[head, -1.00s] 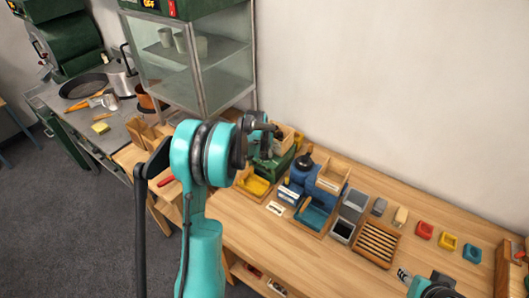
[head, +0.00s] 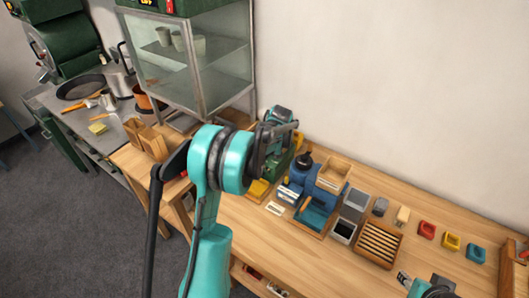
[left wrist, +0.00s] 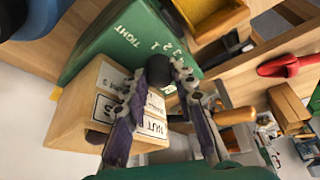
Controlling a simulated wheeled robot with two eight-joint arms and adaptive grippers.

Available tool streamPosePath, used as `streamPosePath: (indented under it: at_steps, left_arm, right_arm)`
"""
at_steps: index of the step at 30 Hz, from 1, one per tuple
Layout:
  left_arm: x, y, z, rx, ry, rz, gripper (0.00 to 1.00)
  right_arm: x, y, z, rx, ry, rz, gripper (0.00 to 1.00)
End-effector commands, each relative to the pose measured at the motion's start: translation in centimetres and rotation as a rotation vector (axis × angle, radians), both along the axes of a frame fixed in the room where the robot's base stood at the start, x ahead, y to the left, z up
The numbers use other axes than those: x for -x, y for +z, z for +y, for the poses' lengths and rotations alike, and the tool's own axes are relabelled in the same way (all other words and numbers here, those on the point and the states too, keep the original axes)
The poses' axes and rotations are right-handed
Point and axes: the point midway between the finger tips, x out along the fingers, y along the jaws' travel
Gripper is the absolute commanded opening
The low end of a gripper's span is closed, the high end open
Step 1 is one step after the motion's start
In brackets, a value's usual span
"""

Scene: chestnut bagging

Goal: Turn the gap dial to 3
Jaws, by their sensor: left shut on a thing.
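The gap dial is a dark round knob (left wrist: 159,71) on the green machine (left wrist: 105,45), beside the printed digits 1, 2 and 3 and the word TIGHT. My left gripper (left wrist: 161,76) is shut on this knob, one finger on each side. Which digit the dial points to cannot be told. In the head view the green machine (head: 284,163) is mostly hidden behind my left arm. My right gripper (head: 404,279) is only partly in view at the bottom right, and its jaws cannot be made out.
A wooden box with labels (left wrist: 72,125) adjoins the green machine. A yellow tray (head: 258,188) lies in front of it. A blue machine (head: 298,176) and a slatted wooden rack (head: 377,243) stand to the right. The bench front (head: 262,232) is clear.

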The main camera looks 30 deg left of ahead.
Motion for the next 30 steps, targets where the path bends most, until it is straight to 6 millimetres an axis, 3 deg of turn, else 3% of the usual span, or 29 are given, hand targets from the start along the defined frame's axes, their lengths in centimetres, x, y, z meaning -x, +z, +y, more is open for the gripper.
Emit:
streamPosePath:
  at_steps: [12,28,29,30]
  left_arm:
    - [-0.12,0.00,-0.07,0.001,0.178,0.000,0.00]
    - [-0.12,0.01,-0.07,0.001,0.199,0.000,0.00]
    - [-0.12,0.01,-0.07,0.001,0.199,-0.001,0.32]
    - [-0.12,0.01,-0.08,0.001,0.199,-0.001,0.42]
  right_arm:
    - [0.00,-0.28,0.00,0.000,0.000,0.000,0.40]
    - [0.00,-0.29,0.00,0.000,0.000,0.000,0.40]
    - [0.00,-0.29,0.00,0.000,0.000,0.000,0.40]
    - [0.00,-0.29,0.00,0.000,0.000,0.000,0.40]
